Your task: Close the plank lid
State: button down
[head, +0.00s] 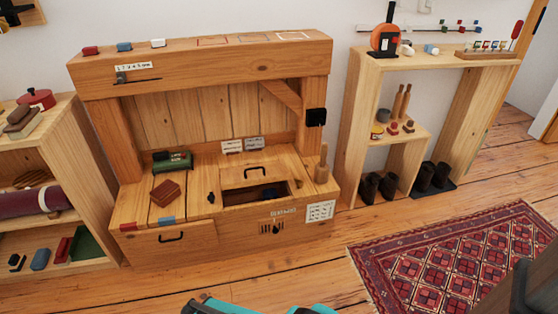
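The plank lid (262,177) is a flat wooden panel with a black bar handle, set in the top of the timber bench (190,243). In front of it is a dark rectangular opening (240,197) in the bench top, so the compartment is at least partly uncovered. Some small dark bluish things show inside, too small to name. I cannot tell whether the lid slides or hinges. Only teal and dark parts of my own arm show at the bottom edge; my gripper is not in view.
A green box-like object (174,161) and a brown slatted block (165,193) lie on the bench top, left of the lid. A wooden peg (322,165) stands at its right. Open shelves flank the bench. A patterned rug (460,260) lies at right; floor in front is clear.

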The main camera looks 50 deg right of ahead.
aim_at(271, 172)
jog(key=i, duration=0.9)
jog(key=z, duration=0.05)
